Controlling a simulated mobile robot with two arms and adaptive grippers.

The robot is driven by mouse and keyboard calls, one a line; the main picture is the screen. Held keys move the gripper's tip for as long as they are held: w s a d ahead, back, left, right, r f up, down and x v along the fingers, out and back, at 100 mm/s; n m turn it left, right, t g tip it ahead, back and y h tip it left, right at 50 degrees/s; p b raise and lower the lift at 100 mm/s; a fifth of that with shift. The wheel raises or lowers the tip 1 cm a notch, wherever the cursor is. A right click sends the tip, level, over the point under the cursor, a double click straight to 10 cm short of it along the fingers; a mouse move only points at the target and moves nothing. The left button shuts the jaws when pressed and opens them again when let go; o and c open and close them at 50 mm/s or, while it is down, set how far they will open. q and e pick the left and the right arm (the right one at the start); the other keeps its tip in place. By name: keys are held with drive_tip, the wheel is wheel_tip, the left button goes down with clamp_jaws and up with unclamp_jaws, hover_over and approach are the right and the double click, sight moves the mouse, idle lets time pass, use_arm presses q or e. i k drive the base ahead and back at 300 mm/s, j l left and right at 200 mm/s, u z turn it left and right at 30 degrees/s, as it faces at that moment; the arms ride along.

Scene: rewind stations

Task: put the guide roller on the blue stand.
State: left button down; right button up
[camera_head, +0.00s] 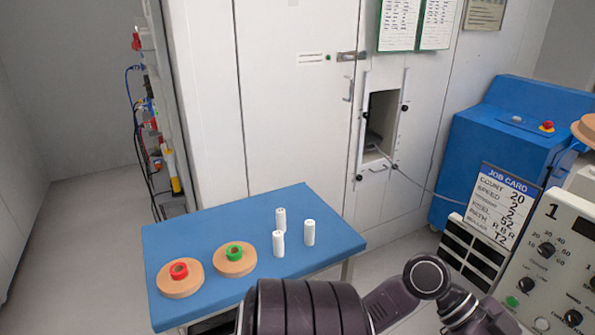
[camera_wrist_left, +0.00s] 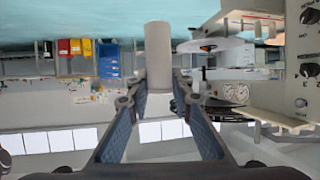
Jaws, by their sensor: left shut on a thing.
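In the left wrist view, my left gripper (camera_wrist_left: 160,100) is shut on a plain grey cylinder, the guide roller (camera_wrist_left: 158,52). The roller stands lengthwise between the fingertips and sticks out past them, clear of any surface. My left gripper is not seen in the head view; only dark arm links of mine cross the bottom. Three white cylinders (camera_head: 280,243) stand upright on a blue-topped table (camera_head: 195,237) in the head view. I cannot tell whether this table or another blue thing is the blue stand. My right gripper is in neither view.
Two tan discs, one with a red core (camera_head: 180,289) and one with a green core (camera_head: 235,260), lie on the table's left part. A blue machine (camera_head: 510,150), a job card (camera_head: 500,205) and a control panel (camera_head: 555,270) stand at the right. Floor at the left is clear.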

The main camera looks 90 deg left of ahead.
sight(300, 198)
drive_tip(key=u, duration=1.7)
drive_tip(key=i+l+u, duration=0.2)
drive_tip(key=i, duration=0.2)
drive_tip(key=i+l+u, duration=0.25)
drive_tip(key=i, duration=0.2)
